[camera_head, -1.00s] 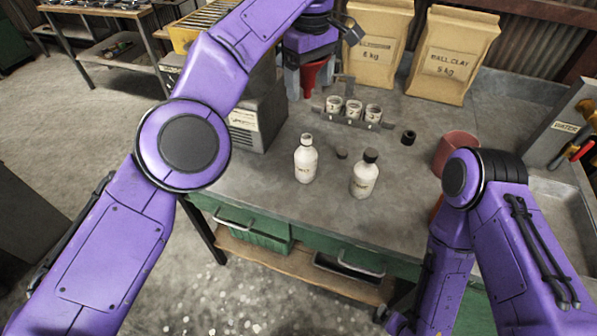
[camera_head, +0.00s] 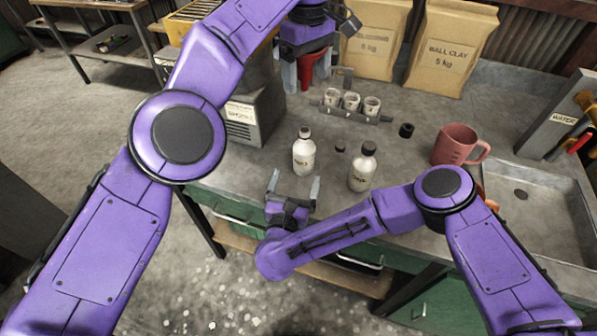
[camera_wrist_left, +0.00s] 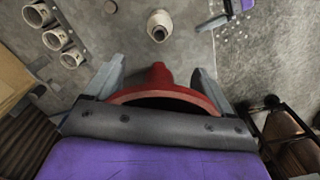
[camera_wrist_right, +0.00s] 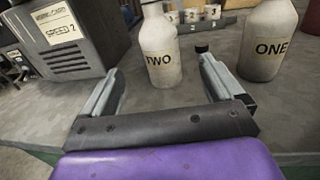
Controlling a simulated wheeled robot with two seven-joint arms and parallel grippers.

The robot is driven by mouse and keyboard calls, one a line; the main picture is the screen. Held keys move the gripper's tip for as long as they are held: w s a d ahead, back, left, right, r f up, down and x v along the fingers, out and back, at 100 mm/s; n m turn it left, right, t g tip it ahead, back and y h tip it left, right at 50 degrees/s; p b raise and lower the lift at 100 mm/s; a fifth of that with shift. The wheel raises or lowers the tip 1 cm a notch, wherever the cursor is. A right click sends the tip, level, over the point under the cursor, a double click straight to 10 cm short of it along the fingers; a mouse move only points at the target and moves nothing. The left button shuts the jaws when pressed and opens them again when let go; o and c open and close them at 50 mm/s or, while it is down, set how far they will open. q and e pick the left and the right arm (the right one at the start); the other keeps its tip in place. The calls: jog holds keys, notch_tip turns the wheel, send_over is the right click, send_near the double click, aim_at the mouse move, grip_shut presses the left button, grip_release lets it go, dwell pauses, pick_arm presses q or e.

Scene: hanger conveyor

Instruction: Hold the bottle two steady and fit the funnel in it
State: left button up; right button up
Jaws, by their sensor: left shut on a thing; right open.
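Bottle two (camera_head: 304,157) is white and stands upright on the bench with an open mouth. Its TWO label shows in the right wrist view (camera_wrist_right: 161,55), and its mouth shows in the left wrist view (camera_wrist_left: 159,24). My left gripper (camera_head: 305,86) is shut on the red funnel (camera_head: 312,64), held above the bench behind bottle two and apart from it. The funnel also shows in the left wrist view (camera_wrist_left: 160,82). My right gripper (camera_head: 294,184) is open and empty, low at the bench's front edge, facing bottle two, which is beyond its fingertips.
Capped bottle one (camera_head: 362,168) stands right of bottle two, with a small black cap (camera_head: 340,149) between. A rack of numbered cups (camera_head: 350,113) stands behind. A pink jug (camera_head: 455,146), a black ring (camera_head: 406,130) and a sink (camera_head: 540,195) are right. A grey box (camera_head: 250,117) stands left.

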aim_at(305, 151)
jog(key=w, duration=0.3)
jog(key=w+d, duration=0.1)
jog(key=w, duration=0.3)
jog(key=w+d, duration=0.1)
jog(key=w, duration=0.2)
jog(key=shift+w, duration=0.4)
